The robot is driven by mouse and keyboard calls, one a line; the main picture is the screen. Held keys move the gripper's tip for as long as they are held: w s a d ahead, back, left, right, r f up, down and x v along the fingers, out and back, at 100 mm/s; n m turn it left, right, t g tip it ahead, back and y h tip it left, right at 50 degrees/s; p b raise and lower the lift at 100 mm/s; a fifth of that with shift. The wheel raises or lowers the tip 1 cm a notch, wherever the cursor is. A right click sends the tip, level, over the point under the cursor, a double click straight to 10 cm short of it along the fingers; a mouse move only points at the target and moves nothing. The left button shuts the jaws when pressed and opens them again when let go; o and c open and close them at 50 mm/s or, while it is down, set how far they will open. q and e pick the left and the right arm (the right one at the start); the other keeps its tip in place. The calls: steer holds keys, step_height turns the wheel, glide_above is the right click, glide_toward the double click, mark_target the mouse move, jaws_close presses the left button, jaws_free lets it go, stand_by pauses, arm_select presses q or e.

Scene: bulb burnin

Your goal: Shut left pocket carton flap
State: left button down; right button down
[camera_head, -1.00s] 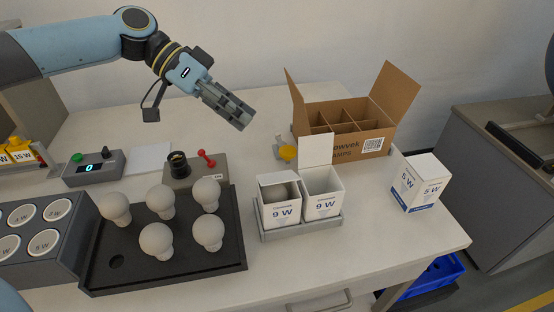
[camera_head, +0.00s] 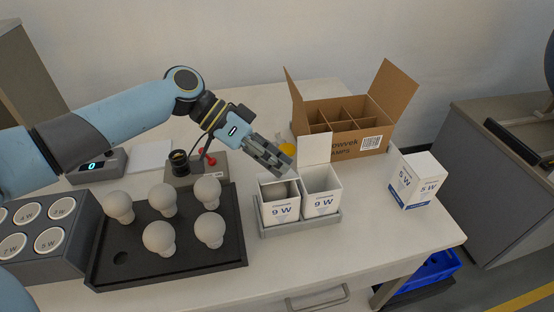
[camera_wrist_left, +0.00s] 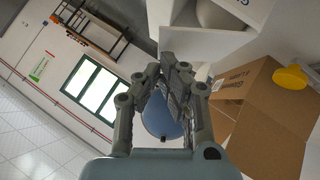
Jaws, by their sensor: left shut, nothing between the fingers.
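Two white open cartons marked 9 W sit side by side in a grey holder (camera_head: 300,226). The left carton (camera_head: 281,211) is open on top, and its flap cannot be made out behind my gripper. The right carton (camera_head: 321,203) has its flap (camera_head: 314,149) standing upright at the back. My left gripper (camera_head: 279,160) is shut and empty, with its fingertips at the back top edge of the left carton; contact cannot be told. In the left wrist view the shut fingers (camera_wrist_left: 174,68) are just below a white carton (camera_wrist_left: 215,42) with a rounded white thing inside. My right gripper is not in view.
A brown divided box (camera_head: 352,146) with raised flaps stands behind the cartons. A black tray (camera_head: 190,262) with several bulbs lies left. A socket unit with a red lever (camera_head: 210,159) is behind it. A closed 5 W carton (camera_head: 415,181) stands right, with bare table between.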

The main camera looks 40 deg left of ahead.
arm_select(q)
steer(key=shift+s+d+f, duration=0.15)
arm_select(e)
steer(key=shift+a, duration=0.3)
arm_select(q)
steer(key=shift+d+m+y, duration=0.1)
steer(key=shift+m+y, duration=0.2)
steer(key=shift+s+d+f+m+t+y, duration=0.3)
steer(key=shift+s+d+f+t+y, duration=0.1)
steer(key=shift+f+y, duration=0.1)
steer(key=shift+s+d+f+m+t+y+b, duration=0.2)
steer(key=shift+d+f+m+t+y+b, duration=0.15)
steer(key=shift+f+y, duration=0.15)
steer(key=shift+s+d+f+m+t+y+b, duration=0.2)
steer(key=shift+f+m+t+y+b, duration=0.15)
steer(key=shift+f, duration=0.2)
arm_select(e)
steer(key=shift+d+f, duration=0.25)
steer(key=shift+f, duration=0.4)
arm_select(q)
steer(key=shift+f, duration=0.1)
